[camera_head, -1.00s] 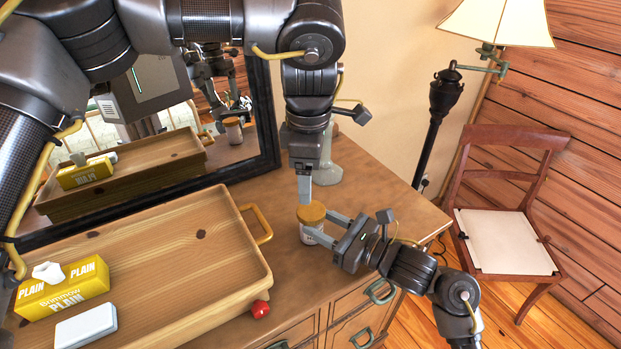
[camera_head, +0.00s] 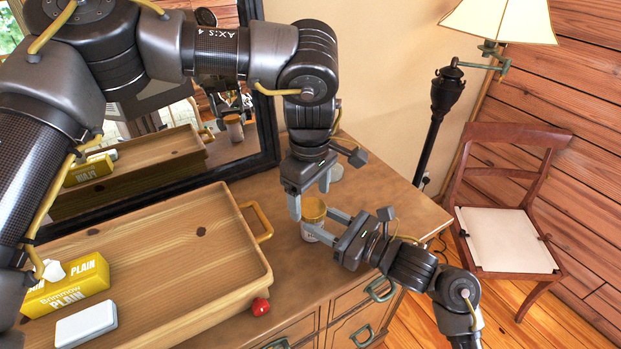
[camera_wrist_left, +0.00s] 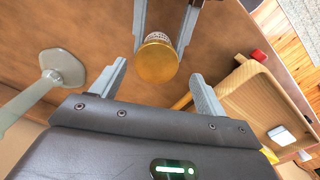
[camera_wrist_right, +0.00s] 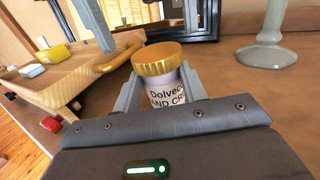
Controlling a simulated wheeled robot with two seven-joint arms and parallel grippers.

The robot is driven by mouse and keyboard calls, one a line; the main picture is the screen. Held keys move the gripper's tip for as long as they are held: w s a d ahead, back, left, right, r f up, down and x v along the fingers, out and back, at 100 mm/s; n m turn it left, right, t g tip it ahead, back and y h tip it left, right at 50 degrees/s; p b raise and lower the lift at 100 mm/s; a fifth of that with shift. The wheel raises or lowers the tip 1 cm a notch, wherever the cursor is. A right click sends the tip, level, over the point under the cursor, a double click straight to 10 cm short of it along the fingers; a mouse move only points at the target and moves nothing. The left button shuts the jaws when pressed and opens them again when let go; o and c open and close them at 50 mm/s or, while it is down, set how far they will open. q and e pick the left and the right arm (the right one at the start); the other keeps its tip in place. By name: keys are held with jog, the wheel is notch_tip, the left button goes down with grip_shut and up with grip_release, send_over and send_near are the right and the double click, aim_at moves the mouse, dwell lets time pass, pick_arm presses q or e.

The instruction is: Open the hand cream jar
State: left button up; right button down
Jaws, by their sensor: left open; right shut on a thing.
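The hand cream jar (camera_head: 308,231) stands upright on the dresser top, with a gold lid (camera_head: 313,209) and a white printed label. The lid (camera_wrist_right: 158,58) is seated on the jar in the right wrist view. My right gripper (camera_head: 322,227) is shut on the jar's body (camera_wrist_right: 166,90), coming from the right. My left gripper (camera_head: 309,197) points down above the jar, open. In the left wrist view its fingers (camera_wrist_left: 160,78) are spread wide on either side of the lid (camera_wrist_left: 156,62), not touching it.
A wooden tray (camera_head: 215,290) with a yellow handle sits left of the jar. A mirror (camera_head: 262,120) stands behind; a pale stand (camera_wrist_left: 62,68) is near.

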aim_at(312, 222)
pick_arm(q)
jog(key=shift+f, duration=1.25)
jog(key=shift+c, duration=0.4)
jog(key=c, duration=1)
jog(key=n, duration=0.3)
jog(key=shift+s, duration=0.15)
jog(key=o, duration=1.1)
